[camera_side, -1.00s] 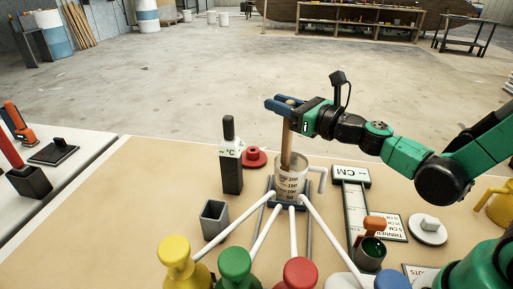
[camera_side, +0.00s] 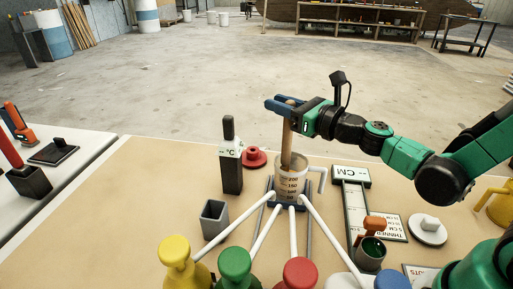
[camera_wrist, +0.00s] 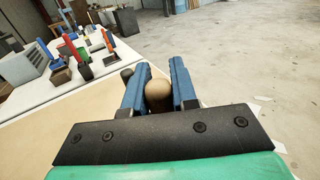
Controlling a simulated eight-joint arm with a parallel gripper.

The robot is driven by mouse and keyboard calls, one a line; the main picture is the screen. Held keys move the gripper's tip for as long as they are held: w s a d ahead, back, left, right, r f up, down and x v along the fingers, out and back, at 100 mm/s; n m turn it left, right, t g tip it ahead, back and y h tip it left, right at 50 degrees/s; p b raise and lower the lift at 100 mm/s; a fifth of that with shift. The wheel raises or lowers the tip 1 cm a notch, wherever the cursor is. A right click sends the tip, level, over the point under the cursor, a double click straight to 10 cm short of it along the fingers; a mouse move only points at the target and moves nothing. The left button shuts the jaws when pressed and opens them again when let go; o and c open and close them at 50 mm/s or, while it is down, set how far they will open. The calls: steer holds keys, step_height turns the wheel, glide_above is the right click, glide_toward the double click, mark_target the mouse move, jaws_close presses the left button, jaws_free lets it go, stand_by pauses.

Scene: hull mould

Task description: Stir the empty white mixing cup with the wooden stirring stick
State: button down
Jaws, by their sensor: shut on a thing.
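The white, translucent mixing cup (camera_side: 291,186) with volume marks stands near the middle of the tan table. My gripper (camera_side: 284,104) is above it, shut on the top of the wooden stirring stick (camera_side: 287,140). The stick hangs nearly upright and its lower end is inside the cup; the tip is hidden by the cup wall. In the wrist view the stick's rounded top (camera_wrist: 158,95) sits between my blue fingers. I cannot tell whether the stick touches the cup's bottom.
Several pumps with white spouts, including yellow (camera_side: 178,262) and green (camera_side: 235,266) ones, point toward the cup. A black °C device (camera_side: 231,165) and a red disc-shaped piece (camera_side: 254,157) stand left of it. A CM scale (camera_side: 352,178) and a dark pot (camera_side: 370,254) are to the right.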

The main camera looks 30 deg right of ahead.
steer(key=shift+s+d, duration=0.45)
steer(key=shift+r, duration=0.1)
steer(key=shift+r, duration=5.4)
steer(key=shift+r, duration=1.45)
